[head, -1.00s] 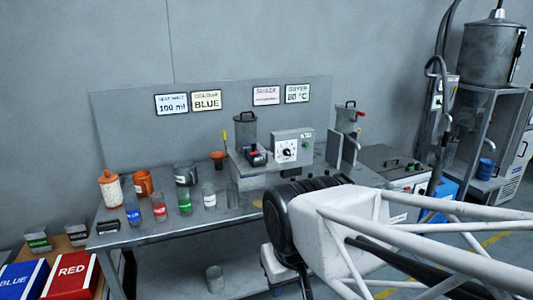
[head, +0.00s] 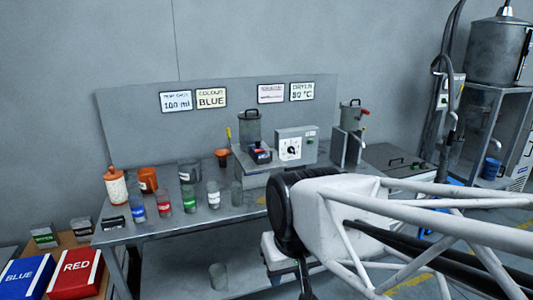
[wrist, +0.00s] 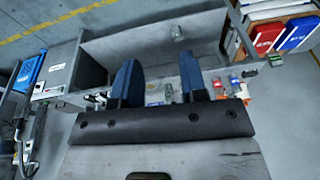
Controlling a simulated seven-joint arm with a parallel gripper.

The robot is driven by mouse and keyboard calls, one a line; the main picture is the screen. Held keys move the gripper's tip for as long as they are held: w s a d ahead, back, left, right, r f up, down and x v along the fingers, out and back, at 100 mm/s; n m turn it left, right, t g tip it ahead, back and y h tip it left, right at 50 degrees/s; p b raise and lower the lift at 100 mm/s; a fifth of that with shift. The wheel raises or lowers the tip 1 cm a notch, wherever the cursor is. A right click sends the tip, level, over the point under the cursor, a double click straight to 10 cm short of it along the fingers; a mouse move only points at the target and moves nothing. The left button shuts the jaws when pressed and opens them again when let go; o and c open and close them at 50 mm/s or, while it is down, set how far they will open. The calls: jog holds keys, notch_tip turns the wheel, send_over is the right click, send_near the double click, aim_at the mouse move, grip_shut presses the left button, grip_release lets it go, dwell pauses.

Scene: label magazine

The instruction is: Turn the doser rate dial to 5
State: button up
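The doser (head: 296,146) is a grey box on the bench with a round white-and-black dial (head: 291,149) on its front. The dial's numbers and pointer setting are too small to read. My gripper (wrist: 158,76) shows in the wrist view as two blue fingers spread apart with nothing between them. In the head view my arm end is in front of the bench's right part, lower and nearer than the doser, and apart from the dial. The fingers cannot be made out clearly there. I cannot pick out the dial in the wrist view.
A grey hopper (head: 249,127) and a small dark-and-red device (head: 260,154) stand left of the dial. Bottles and cups, including a green-labelled bottle (head: 188,198), crowd the bench's left. A lidded canister (head: 351,117) stands right. Signs (head: 211,97) hang behind.

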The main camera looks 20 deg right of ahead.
jog(key=w+d+r+m+t+y, duration=0.1)
jog(key=w+r+m+t+y, duration=0.2)
jog(key=w, duration=1.5)
jog(key=w+r+m+t+y, duration=0.1)
jog(key=w+r+m+y, duration=0.3)
jog(key=w, duration=1.5)
jog(key=w+d+f+m+t, duration=0.35)
jog(key=w+d, duration=0.35)
jog(key=w, duration=0.3)
jog(key=w+d+f+m+t, duration=0.2)
jog(key=w+d+m, duration=0.4)
jog(key=w, duration=0.5)
jog(key=w+d+f+m+t+h, duration=0.1)
jog(key=w+d+f+m+t, duration=0.1)
jog(key=w+d+f, duration=0.3)
jog(key=w+d+f+m+t+h, duration=0.1)
jog(key=w+d+m, duration=0.15)
jog(key=d, duration=0.35)
jog(key=w+d+f+m+t+h, duration=0.1)
jog(key=w+d+f+t, duration=0.1)
jog(key=w+d+f, duration=0.3)
jog(key=m+h, duration=0.4)
jog(key=m, duration=0.1)
send_near(293, 151)
jog(key=w, duration=0.1)
jog(key=shift+a+f+t, duration=0.15)
jog(key=shift+f+t, duration=0.3)
jog(key=shift+w, duration=0.3)
jog(key=shift+w, duration=3.65)
